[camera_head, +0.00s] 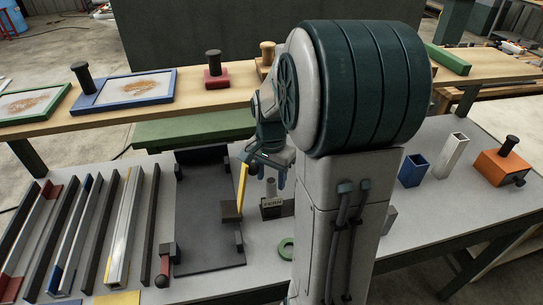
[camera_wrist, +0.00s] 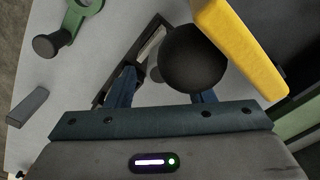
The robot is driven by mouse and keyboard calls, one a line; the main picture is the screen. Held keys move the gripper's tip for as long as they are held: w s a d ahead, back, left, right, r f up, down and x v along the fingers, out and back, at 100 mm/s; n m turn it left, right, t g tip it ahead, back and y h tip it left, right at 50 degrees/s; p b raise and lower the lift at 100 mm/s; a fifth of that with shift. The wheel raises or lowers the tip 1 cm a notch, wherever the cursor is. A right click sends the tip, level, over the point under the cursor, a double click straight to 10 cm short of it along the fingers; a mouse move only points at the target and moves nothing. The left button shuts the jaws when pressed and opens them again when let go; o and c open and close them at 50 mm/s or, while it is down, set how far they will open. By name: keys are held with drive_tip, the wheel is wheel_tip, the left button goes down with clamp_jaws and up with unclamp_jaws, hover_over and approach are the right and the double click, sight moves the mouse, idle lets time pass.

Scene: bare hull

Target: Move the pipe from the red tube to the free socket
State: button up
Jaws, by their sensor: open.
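My gripper (camera_head: 268,176) is open, pointing down above a small grey block (camera_head: 271,208) with a "FERN" label and an upright dark cylinder (camera_head: 270,187). In the wrist view, a dark round end (camera_wrist: 193,58) shows just beyond and between the open fingers (camera_wrist: 165,92); I cannot tell whether they touch it. I cannot tell for certain which thing is the pipe. A channel with red ends (camera_head: 52,190) lies at the far left; no upright red tube is clear. An open blue square tube (camera_head: 413,169) and a silver one (camera_head: 450,156) stand at the right.
A yellow bar (camera_head: 242,186) stands close to my gripper, and shows in the wrist view (camera_wrist: 245,45). A green ring (camera_head: 286,248) lies in front. An orange block (camera_head: 502,165) with black knobs sits far right. Several long channels lie left. My column hides part of the table.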

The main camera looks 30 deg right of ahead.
wheel_tip(320, 180, up, 10)
idle(0.3)
idle(0.5)
